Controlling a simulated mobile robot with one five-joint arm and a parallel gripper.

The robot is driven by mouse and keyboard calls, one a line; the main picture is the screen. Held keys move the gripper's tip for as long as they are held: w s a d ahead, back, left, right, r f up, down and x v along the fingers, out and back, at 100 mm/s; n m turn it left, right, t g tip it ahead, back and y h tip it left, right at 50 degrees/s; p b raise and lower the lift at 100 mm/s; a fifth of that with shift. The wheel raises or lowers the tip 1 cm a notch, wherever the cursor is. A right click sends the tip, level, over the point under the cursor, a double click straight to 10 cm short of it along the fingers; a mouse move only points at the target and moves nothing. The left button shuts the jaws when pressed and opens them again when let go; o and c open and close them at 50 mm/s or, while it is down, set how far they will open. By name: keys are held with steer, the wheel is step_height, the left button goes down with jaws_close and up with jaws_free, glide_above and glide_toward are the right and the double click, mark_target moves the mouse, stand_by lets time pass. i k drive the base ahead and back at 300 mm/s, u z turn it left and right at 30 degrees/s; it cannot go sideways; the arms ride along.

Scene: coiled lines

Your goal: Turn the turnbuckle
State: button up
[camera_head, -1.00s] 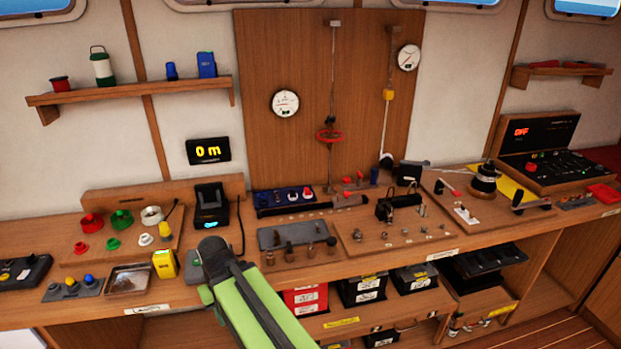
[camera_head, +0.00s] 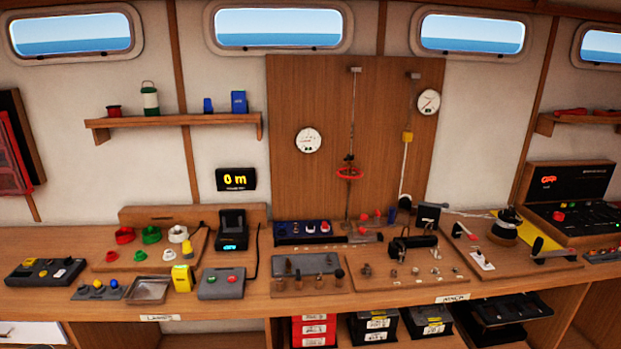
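The turnbuckle appears as a red ring-shaped handle (camera_head: 349,174) on a vertical wire in front of the wooden back panel (camera_head: 290,95). A dark fitting sits on the wire just above the red handle. The wire runs from a bracket at the panel's top down towards the bench. A round white dial gauge (camera_head: 308,140) is on the panel to the left of the handle. My gripper is not in view, so its distance from the turnbuckle cannot be seen.
A second wire with a yellow block (camera_head: 407,137) and another dial gauge (camera_head: 429,102) are to the right. The bench (camera_head: 240,300) below holds boards of fittings, a black charger-like device (camera_head: 232,228) and a winch (camera_head: 506,222). The space directly before the red handle looks clear.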

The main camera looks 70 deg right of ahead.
mark_target(349, 163)
steer(key=u, duration=0.2)
steer(key=k, duration=1.15)
steer(key=z, duration=0.6)
steer(key=i, duration=0.4)
steer(key=u, duration=0.1)
